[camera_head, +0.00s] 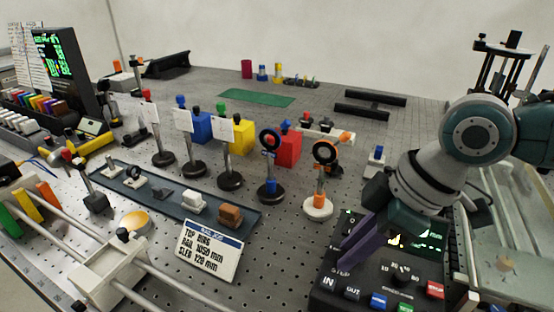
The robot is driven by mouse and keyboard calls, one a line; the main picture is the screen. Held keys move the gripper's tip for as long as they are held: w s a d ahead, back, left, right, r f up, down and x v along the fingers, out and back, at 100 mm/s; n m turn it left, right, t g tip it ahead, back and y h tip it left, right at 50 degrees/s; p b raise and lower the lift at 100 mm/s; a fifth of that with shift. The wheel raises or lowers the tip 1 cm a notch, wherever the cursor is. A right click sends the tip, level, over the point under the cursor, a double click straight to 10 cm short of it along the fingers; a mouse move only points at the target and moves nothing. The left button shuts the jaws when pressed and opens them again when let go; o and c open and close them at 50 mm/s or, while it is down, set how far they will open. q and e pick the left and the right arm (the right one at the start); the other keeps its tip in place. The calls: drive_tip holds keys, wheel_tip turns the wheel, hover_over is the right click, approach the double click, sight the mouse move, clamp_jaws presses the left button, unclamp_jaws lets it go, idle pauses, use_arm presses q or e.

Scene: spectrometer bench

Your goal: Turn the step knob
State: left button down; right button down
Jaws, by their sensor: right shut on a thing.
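The black control box (335,292) sits at the lower right, with a STEP label, coloured buttons, a dial scale and a green lit display. My right gripper (372,238) comes in from the upper right and reaches down over the back left part of the box. A dark purple finger slants down beside the STEP label. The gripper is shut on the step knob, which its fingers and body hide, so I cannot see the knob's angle. My left gripper is out of view.
Post-mounted optics, including an orange ring mount (325,152), stand left of my arm. A white sign card (209,250) stands left of the box. A rail with a clear cover lies at the right edge. The perforated bench between the card and box is mostly free.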

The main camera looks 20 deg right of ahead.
idle(0.4)
drive_tip(key=c, duration=0.7)
unclamp_jaws()
drive_tip(key=shift+r, duration=0.1)
drive_tip(key=p+v, duration=0.1)
drive_tip(key=v, duration=0.8)
drive_tip(key=shift+s+d+r, duration=0.1)
drive_tip(key=shift+s+r, duration=0.05)
drive_tip(key=shift+r, duration=0.2)
